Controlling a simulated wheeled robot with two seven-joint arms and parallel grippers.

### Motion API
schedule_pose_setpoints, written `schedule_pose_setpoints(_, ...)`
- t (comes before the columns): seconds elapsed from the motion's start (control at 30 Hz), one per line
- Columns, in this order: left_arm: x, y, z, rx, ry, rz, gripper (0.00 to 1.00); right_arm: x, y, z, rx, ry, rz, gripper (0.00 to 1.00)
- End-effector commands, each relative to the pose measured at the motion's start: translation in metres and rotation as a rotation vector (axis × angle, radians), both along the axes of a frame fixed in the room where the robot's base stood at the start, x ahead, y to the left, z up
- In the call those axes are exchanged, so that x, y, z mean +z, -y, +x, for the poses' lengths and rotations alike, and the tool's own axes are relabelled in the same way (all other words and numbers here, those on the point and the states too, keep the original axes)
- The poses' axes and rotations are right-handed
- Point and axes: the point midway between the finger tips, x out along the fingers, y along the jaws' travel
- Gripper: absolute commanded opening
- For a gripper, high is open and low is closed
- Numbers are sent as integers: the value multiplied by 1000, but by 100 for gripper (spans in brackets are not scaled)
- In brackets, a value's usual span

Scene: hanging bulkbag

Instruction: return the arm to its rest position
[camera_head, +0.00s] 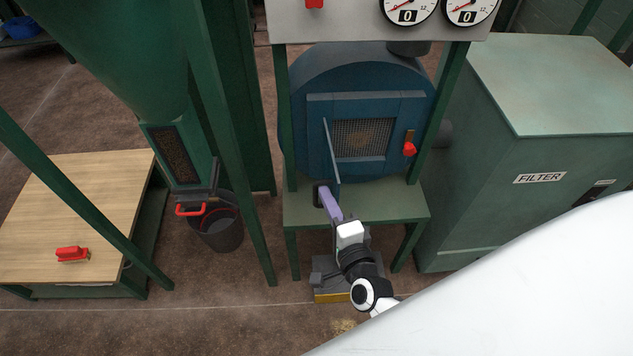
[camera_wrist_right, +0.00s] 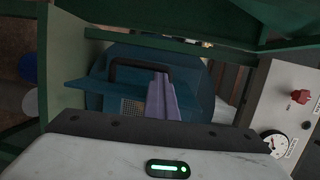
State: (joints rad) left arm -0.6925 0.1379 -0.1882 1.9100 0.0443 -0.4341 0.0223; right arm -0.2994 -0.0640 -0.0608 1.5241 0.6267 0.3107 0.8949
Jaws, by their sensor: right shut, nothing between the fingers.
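My right gripper (camera_head: 324,192) is in front of the blue drum-shaped machine (camera_head: 300,130), its purple fingers pointing up toward it. The fingers are shut with nothing between them; they also show shut in the right wrist view (camera_wrist_right: 162,82). A small blue door (camera_head: 331,148) on the machine stands open, seen nearly edge-on, with a mesh opening (camera_head: 361,139) beside it. A black bar handle (camera_wrist_right: 130,66) lies just beyond the fingertips in the right wrist view; whether they touch cannot be told. My left gripper is out of view.
A green stand (camera_head: 395,203) carries the machine. The grey-green filter cabinet (camera_head: 470,200) is at right, and green posts (camera_head: 230,150) rise at left. A dark bucket (camera_head: 222,235) sits under the green hopper (camera_head: 120,50). A wooden table (camera_head: 75,190) holds a red brush (camera_head: 72,254).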

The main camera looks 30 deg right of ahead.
Motion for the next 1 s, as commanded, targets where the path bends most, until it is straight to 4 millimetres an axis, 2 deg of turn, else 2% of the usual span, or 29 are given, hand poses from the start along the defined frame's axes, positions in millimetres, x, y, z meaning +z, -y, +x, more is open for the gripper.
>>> schedule_pose_setpoints(0.03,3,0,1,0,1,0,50,59,5,17,-22,122,-11,0)
schedule_pose_setpoints(0.3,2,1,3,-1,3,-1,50,52,3,13,-6,99,-31,0)
schedule_pose_setpoints(0.37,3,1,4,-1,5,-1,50,44,-4,6,38,60,-103,0)
schedule_pose_setpoints(0.47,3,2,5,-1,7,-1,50,17,-28,-20,195,-66,-345,0)
schedule_pose_setpoints(0.63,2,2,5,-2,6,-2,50,-45,-62,-97,570,-300,-885,0)
schedule_pose_setpoints(0.7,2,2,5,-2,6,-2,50,-65,-66,-130,713,-370,-1070,0)
schedule_pose_setpoints(0.8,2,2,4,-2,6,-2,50,-84,-66,-166,871,-435,-1265,0)
schedule_pose_setpoints(0.9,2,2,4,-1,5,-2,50,-93,-64,-186,962,-469,-1374,0)
schedule_pose_setpoints(1.0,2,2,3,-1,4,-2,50,-96,-63,-192,992,-479,-1409,0)
